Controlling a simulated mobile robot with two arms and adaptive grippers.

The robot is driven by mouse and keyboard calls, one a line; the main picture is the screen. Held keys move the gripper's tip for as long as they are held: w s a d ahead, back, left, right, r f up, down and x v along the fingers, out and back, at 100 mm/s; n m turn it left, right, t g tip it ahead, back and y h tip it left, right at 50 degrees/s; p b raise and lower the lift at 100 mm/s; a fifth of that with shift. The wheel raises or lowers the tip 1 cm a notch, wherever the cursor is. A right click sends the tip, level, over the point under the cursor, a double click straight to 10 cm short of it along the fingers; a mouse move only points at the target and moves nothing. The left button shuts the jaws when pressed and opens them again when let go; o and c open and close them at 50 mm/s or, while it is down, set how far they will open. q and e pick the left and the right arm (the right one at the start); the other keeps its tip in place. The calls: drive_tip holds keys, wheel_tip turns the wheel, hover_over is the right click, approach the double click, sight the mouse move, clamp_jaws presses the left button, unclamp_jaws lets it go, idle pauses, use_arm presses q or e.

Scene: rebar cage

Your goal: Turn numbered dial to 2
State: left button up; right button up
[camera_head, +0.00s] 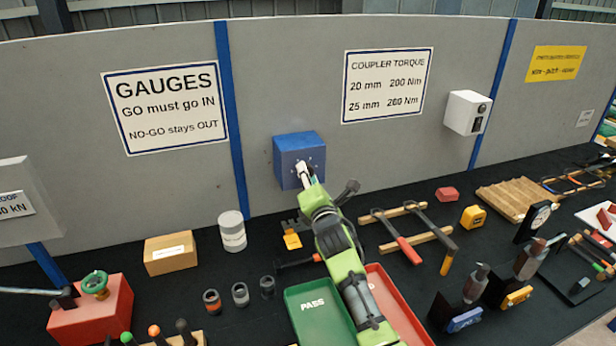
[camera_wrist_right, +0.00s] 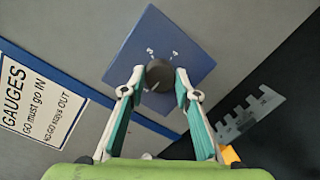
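The numbered dial is a round black knob (camera_wrist_right: 160,75) on a blue box (camera_head: 292,160) fixed to the grey wall. Small white numerals show on the box face in the right wrist view, but they are too blurred to read surely. My right gripper (camera_wrist_right: 160,76) faces the box, with one finger on each side of the knob. Its fingers are spread, and slim gaps seem to show beside the knob; contact is not clear. In the head view my right gripper (camera_head: 305,175) hides the knob. My left gripper is not in view.
Below my right arm lie a green PASS tray (camera_head: 318,308) and a red tray (camera_head: 393,306). Hammers (camera_head: 400,235) lie to the right. A white cylinder (camera_head: 232,232) and a cardboard box (camera_head: 170,253) stand to the left. The wall around the blue box is clear.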

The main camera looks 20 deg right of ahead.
drive_tip(key=shift+m, duration=0.4)
drive_tip(key=shift+d+r+m+g+y+p, duration=0.2)
drive_tip(key=shift+m+p, duration=1)
drive_tip(key=shift+m, duration=1.3)
drive_tip(key=shift+a+f+m+g+y+p, duration=0.1)
drive_tip(key=shift+m+g+p, duration=0.2)
drive_tip(key=shift+m+p, duration=1.55)
drive_tip(key=shift+m+b, duration=0.65)
drive_tip(key=shift+m, duration=0.2)
drive_tip(key=o, duration=1.1)
